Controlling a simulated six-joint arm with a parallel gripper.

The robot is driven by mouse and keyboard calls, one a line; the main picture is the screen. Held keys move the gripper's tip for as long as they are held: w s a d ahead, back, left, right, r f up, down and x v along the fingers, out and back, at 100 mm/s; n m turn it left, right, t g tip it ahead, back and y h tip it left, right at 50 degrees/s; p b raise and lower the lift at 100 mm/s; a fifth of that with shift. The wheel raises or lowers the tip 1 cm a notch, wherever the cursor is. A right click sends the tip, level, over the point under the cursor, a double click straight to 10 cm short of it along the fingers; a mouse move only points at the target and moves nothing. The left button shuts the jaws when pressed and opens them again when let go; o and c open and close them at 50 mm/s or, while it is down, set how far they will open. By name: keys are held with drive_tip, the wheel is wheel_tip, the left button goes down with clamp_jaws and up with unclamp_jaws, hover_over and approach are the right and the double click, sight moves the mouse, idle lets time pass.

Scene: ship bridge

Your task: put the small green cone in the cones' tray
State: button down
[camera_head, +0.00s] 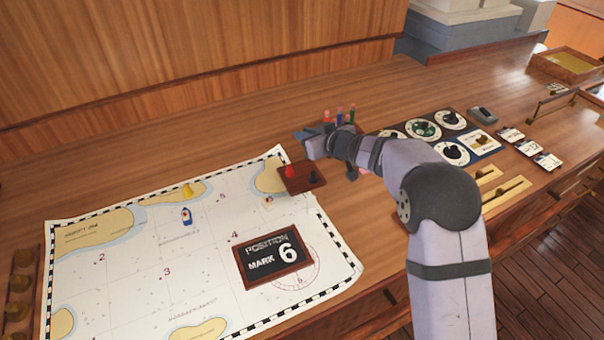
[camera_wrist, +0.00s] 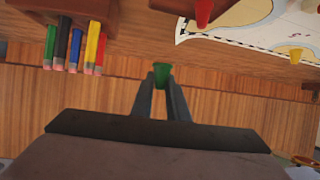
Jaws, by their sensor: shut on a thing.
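My gripper (camera_head: 306,135) is shut on the small green cone (camera_wrist: 162,70), which shows between the two fingertips in the wrist view. I cannot make out the cone in the head view, where the gripper hides it. The cones' tray (camera_head: 291,188) is a small dark red-brown tray at the chart's upper right corner. It holds a red cone (camera_head: 290,172) and a dark cone (camera_head: 312,178). In the head view my gripper is just beyond the tray, apart from it. In the wrist view the tray's edge (camera_wrist: 175,7) shows at the top.
A Mark 6 board (camera_head: 272,259) lies there too. A holder with several pencils (camera_wrist: 77,46) stands beside my gripper. Dials (camera_head: 424,130) lie to the right.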

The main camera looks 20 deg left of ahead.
sight(305, 169)
drive_tip(key=shift+f, duration=4.95)
drive_tip(key=shift+f, duration=0.1)
